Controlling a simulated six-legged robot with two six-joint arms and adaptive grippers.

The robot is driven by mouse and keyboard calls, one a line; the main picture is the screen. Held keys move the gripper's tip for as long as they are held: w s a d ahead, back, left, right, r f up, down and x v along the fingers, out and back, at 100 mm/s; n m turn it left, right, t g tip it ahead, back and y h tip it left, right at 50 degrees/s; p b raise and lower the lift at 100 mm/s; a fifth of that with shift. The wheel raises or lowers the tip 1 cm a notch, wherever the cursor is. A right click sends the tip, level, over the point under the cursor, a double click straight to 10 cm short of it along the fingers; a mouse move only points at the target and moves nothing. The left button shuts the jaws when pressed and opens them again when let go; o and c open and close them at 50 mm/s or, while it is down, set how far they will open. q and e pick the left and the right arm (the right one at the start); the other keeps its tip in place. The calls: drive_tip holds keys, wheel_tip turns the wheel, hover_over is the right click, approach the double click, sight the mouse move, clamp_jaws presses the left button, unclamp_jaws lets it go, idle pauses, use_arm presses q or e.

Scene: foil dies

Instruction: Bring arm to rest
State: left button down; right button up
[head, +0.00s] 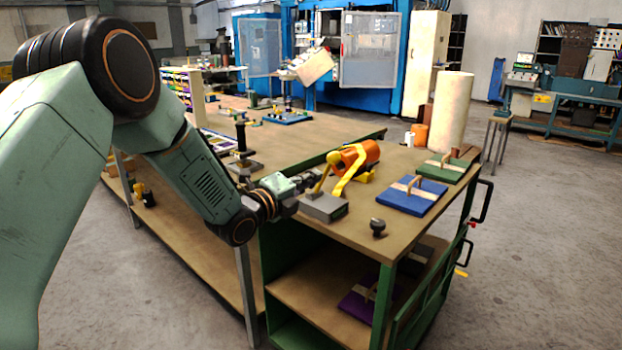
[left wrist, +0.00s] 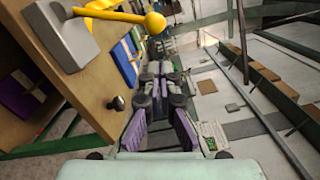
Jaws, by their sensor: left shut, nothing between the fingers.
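My left gripper (head: 308,180) is at the near side of the bench's right part, close to a grey block (head: 323,208) with a yellow lever. In the left wrist view the gripper's fingers (left wrist: 160,70) are together with nothing between them. The grey block (left wrist: 62,32) and its yellow ball-ended lever (left wrist: 120,15) lie to the upper left there, apart from the fingers. Whether the gripper touches anything on the bench cannot be told from the head view. My right gripper is not in view.
A purple die (head: 360,308) lies on the lower shelf. Floor is free at right.

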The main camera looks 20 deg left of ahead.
use_arm(q)
drive_tip(key=s+f+n+g+y, duration=0.2)
drive_tip(key=s+f+n+g, duration=0.2)
drive_tip(key=s+f+n, duration=0.55)
drive_tip(key=s+f+n+g+y, duration=0.25)
drive_tip(key=s+f+n, duration=0.45)
drive_tip(key=f+n, duration=0.45)
drive_tip(key=s+f+n+g, duration=0.1)
drive_tip(key=s+f+g, duration=0.2)
drive_tip(key=s, duration=0.8)
drive_tip(key=s+d+f+n+g+y, duration=0.1)
drive_tip(key=s+f+g, duration=0.3)
drive_tip(key=s, duration=0.7)
drive_tip(key=s+f+n+g, duration=0.2)
drive_tip(key=s+f, duration=0.5)
drive_tip(key=s, duration=0.4)
drive_tip(key=shift+s+d+g, duration=0.35)
drive_tip(key=shift+d+g, duration=0.05)
drive_tip(key=shift+g, duration=0.35)
drive_tip(key=shift+s+n, duration=0.1)
drive_tip(key=shift+n, duration=0.2)
